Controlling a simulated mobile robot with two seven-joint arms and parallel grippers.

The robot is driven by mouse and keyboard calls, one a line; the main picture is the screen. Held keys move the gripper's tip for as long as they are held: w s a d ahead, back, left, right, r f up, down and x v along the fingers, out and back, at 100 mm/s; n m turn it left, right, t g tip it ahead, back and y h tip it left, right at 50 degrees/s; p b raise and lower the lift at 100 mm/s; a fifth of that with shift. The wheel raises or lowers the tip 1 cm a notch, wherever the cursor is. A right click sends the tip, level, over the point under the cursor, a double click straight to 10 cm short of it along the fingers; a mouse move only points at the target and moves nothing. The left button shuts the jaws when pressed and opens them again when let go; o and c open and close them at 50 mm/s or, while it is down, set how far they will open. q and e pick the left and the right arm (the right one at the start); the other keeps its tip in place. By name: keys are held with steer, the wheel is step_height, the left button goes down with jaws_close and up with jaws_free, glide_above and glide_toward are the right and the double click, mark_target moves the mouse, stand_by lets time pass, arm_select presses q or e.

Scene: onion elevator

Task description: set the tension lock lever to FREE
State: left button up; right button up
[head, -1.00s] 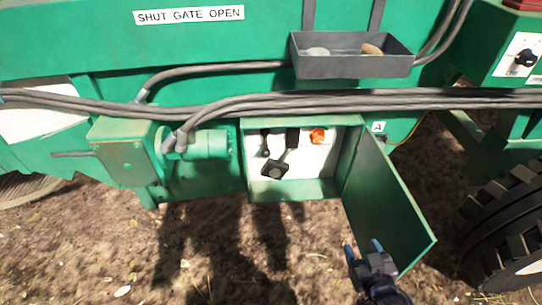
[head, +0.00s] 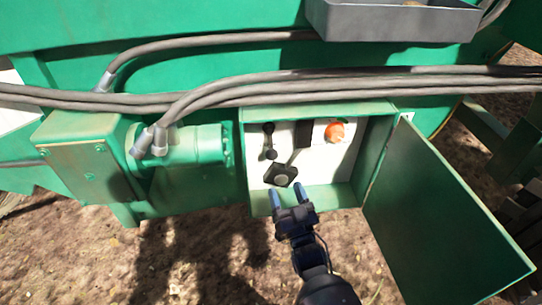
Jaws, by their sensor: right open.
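A green control box (head: 318,198) stands open on the machine's side. Inside, on its white panel, is a black lever (head: 283,173) with a square dark head at its lower end, and a smaller black lever (head: 269,140) up and left of it. I cannot tell by label which one is the tension lock lever; no FREE mark is readable. My right gripper (head: 292,193) is open and empty, fingers pointing up at the box opening, just below the square-headed lever. I cannot tell whether it touches anything. My left gripper is not in view.
An orange-red knob (head: 335,132) sits at the panel's upper right. The box's green door (head: 440,215) hangs open to the right. Grey hoses (head: 260,90) run across above the box. A green motor housing (head: 185,155) is at left, and a grey tray (head: 395,22) is above.

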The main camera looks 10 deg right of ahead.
mark_target(272, 154)
steer(key=b+x, duration=0.1)
steer(key=x, duration=0.8)
steer(key=shift+w+a+b, duration=0.15)
steer(key=shift+a+b, duration=0.05)
steer(key=shift+b, duration=0.1)
steer(key=shift+x, duration=0.9)
steer(key=shift+r, duration=0.15)
jaws_close()
